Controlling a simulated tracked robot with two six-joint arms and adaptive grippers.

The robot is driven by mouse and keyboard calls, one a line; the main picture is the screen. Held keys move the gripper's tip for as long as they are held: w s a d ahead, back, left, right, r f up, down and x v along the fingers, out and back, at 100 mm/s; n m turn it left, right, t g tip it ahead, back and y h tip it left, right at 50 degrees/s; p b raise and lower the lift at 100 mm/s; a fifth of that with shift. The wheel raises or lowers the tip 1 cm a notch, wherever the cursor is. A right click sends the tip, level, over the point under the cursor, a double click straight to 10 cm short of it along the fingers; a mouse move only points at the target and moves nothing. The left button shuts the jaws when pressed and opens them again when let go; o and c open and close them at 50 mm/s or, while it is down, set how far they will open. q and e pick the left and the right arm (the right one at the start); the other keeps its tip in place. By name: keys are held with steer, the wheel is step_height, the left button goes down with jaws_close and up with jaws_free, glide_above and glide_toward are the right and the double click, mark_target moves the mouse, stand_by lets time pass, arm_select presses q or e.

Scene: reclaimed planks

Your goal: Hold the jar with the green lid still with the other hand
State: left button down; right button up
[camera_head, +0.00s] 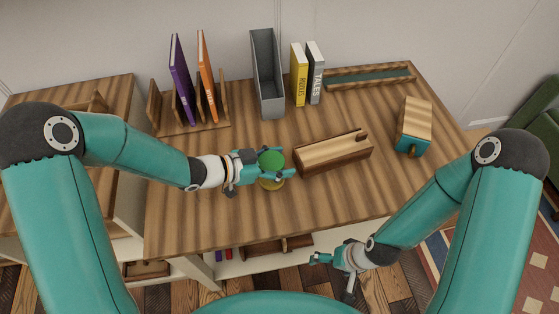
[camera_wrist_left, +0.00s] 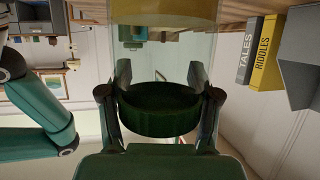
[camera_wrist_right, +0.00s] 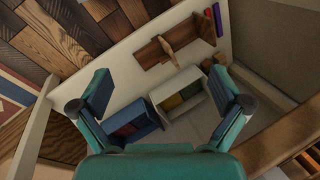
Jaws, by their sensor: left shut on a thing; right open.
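The jar with the green lid (camera_head: 272,160) stands upright near the front middle of the wooden table; its yellowish base (camera_head: 270,184) shows below the fingers. My left gripper (camera_head: 282,173) is shut around it from the left. In the left wrist view the dark green lid (camera_wrist_left: 158,112) lies between the two fingers, whose tips flank the clear glass beside the lid. Yellow contents (camera_wrist_left: 165,11) show in the jar. My right gripper (camera_head: 318,258) is open and empty, low in front of the table's front edge and apart from the jar. The fingers partly hide the jar in the head view.
A wooden box (camera_head: 333,155) lies close right of the jar; a teal-sided box (camera_head: 413,130) is farther right. A book rack (camera_head: 155,105), grey holder (camera_head: 267,75), two books (camera_head: 299,75) and a shallow tray (camera_head: 370,76) line the back. Small boxes (camera_wrist_right: 180,95) stand under the table.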

steer(key=s+d+r, duration=0.1)
steer(key=s+d, duration=0.1)
steer(key=d, duration=1)
steer(key=shift+d+r, duration=0.15)
steer(key=shift+d, duration=0.05)
steer(key=w+a+f, duration=0.2)
steer(key=a, duration=1.1)
steer(key=shift+f, duration=0.35)
arm_select(q)
steer(key=shift+w, duration=0.1)
